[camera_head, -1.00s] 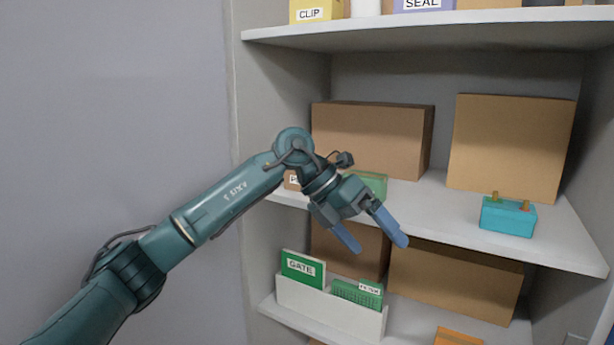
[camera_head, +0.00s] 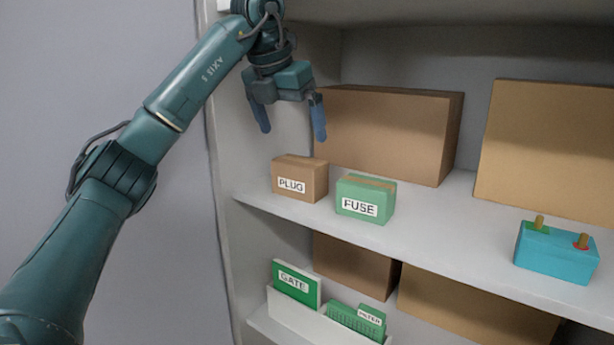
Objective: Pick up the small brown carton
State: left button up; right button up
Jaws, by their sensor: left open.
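The small brown carton (camera_head: 299,178), labelled PLUG, stands upright at the left end of the middle shelf. My left gripper (camera_head: 291,122) is open and empty, with its blue fingers pointing down. In the picture it is just above the carton, apart from it. My right gripper is not in view.
A green FUSE box (camera_head: 365,199) stands close to the right of the carton. A large brown box (camera_head: 388,132) is behind them, with another (camera_head: 548,150) further right. A teal box with terminals (camera_head: 556,252) is near the shelf's front edge. The shelf (camera_head: 450,235) between is clear.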

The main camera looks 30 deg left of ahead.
aim_at(299, 161)
pick_arm(q)
jog(key=x, duration=0.5)
jog(key=shift+s+f, duration=0.1)
jog(key=shift+f, duration=0.2)
jog(key=shift+w+p+x, duration=0.1)
jog(key=shift+p+x, duration=0.1)
jog(key=shift+x, duration=1.15)
jog(key=shift+w+p+x, duration=0.15)
jog(key=shift+p+x, duration=0.05)
jog(key=shift+x, duration=1.2)
jog(key=shift+r, duration=0.1)
jog(key=shift+a, duration=0.1)
jog(key=c, duration=1)
